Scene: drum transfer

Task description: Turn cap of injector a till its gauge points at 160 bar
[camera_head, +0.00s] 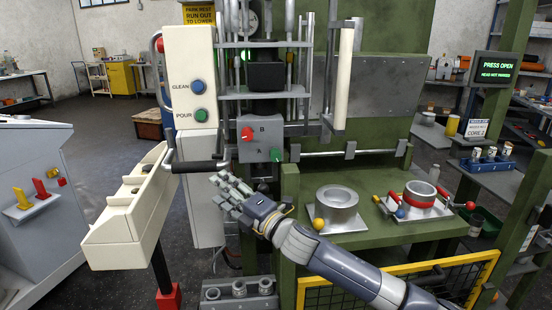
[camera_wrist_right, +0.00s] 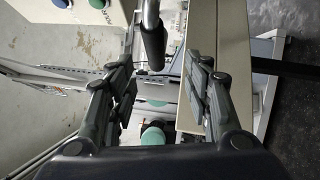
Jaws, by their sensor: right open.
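My right gripper (camera_head: 222,186) reaches in from the lower right in the head view, in front of the machine. Its fingers are apart and nothing shows between the tips. In the right wrist view the two fingers (camera_wrist_right: 160,90) also stand apart. A teal round cap or knob (camera_wrist_right: 153,136) shows low between them; I cannot tell whether it is injector a's cap or whether it is touched. A round dial (camera_head: 251,21) shows at the top of the machine, too small to read. No injector is clearly labelled. My left gripper is not in view.
A dark bar handle (camera_head: 197,165) is close above the right gripper; a dark rod (camera_wrist_right: 152,45) shows in the wrist view. A grey box (camera_head: 262,140) has a red and a green knob. A cream trough (camera_head: 125,220) is left. A green bench (camera_head: 345,238) is right.

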